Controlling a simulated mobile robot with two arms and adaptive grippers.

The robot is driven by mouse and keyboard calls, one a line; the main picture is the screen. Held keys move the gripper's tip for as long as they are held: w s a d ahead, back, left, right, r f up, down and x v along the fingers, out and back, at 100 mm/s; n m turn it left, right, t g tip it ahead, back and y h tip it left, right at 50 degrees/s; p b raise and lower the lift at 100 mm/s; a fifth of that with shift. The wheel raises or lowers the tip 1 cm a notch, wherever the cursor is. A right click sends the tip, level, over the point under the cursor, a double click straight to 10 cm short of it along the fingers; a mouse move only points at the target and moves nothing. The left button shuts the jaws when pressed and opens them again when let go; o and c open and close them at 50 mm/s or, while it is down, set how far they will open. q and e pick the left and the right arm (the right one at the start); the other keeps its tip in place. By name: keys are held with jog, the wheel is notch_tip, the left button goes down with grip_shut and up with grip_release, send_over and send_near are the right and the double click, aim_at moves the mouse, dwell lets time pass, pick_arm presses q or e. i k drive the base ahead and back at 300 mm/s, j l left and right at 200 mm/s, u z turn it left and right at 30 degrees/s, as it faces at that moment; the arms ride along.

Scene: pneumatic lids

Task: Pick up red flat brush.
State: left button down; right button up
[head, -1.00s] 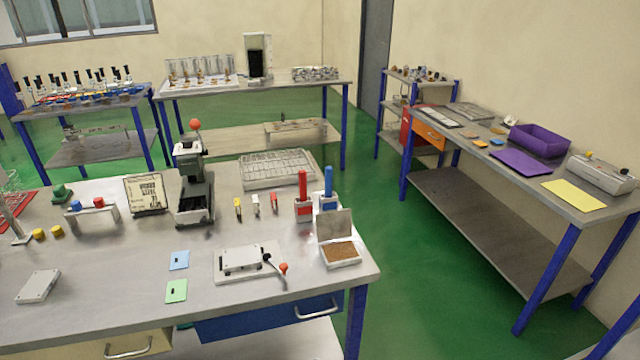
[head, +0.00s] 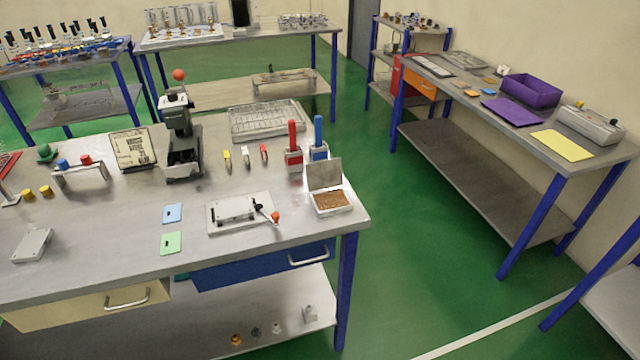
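On the near workbench (head: 110,220), a red upright handle (head: 292,135) stands in a red-and-white block (head: 293,162), beside a similar blue handle (head: 318,130). To the left lie small yellow (head: 227,161), white (head: 245,160) and red (head: 264,153) pieces. I cannot tell for certain which red thing is the flat brush; bristles do not show on either. Neither of my grippers is in view.
A black press (head: 182,140) with a red knob stands left of the small pieces. A wire tray (head: 268,118) lies behind them. An open box (head: 330,202) and lever plate (head: 240,212) are in front. Green floor (head: 400,240) is clear to the right.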

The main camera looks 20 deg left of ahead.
aim_at(291, 123)
jog(key=i+l+u, duration=0.1)
jog(key=u, duration=0.35)
jog(key=i+l+u, duration=0.1)
jog(key=u, duration=0.3)
jog(key=i+l+u, duration=0.1)
jog(key=u, duration=0.35)
jog(key=l+u, duration=0.3)
jog(key=u, duration=0.15)
